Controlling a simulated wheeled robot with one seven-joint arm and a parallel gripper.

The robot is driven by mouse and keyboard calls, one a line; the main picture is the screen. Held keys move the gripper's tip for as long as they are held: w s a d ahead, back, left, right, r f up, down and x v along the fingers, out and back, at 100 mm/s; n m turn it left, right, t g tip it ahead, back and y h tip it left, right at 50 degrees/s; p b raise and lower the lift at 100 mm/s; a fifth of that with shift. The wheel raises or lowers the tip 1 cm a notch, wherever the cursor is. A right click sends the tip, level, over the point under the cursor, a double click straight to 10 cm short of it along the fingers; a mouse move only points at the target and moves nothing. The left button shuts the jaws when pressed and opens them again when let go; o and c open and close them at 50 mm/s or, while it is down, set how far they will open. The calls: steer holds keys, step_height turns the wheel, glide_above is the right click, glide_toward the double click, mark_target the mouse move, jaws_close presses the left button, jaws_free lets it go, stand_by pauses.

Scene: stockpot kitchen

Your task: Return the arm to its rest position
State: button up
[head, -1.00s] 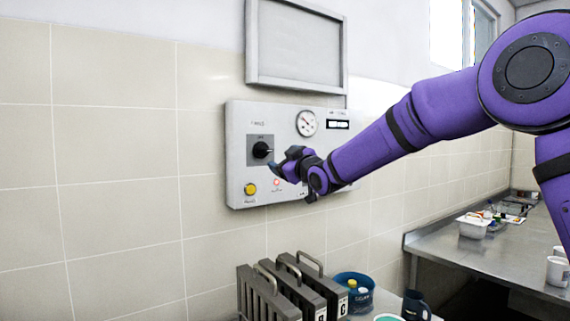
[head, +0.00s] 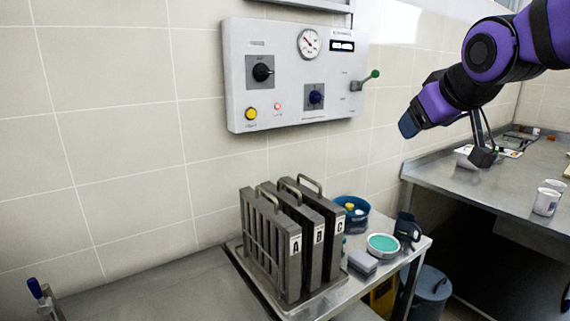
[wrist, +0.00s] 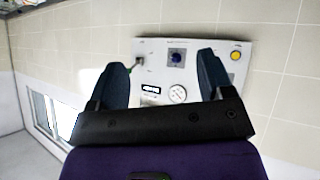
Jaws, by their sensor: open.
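My purple arm reaches in from the upper right in the head view. My gripper (head: 408,125) is off the wall, right of and a little below the control panel (head: 236,75), and touches nothing. In the wrist view my gripper (wrist: 165,80) shows two dark blue fingers spread wide with nothing between them. The panel shows beyond them, upside down. It carries a black knob (head: 262,72), a blue knob (head: 316,97), a gauge (head: 308,43), a yellow button (head: 250,113), a small red light (head: 278,106) and a green-tipped lever (head: 374,74).
A low steel table holds grey cases (head: 295,255) marked A, B and C, a blue tub (head: 352,213), a teal-topped dish (head: 383,245) and a dark mug (head: 408,228). A steel counter (head: 480,185) with white cups (head: 545,202) stands at right, below my arm.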

steer(key=s+d+f+m+g, duration=0.2)
steer(key=s+f, duration=0.2)
steer(key=s, duration=0.6)
steer(key=s+d+f+m+g, duration=0.2)
steer(key=s+f, duration=0.3)
steer(key=s, duration=0.5)
steer(key=shift+s+d+g+h, duration=0.2)
steer(key=shift+d+g+h, duration=0.1)
steer(key=shift+d+g, duration=0.3)
steer(key=shift+d, duration=0.1)
steer(key=shift+c, duration=0.5)
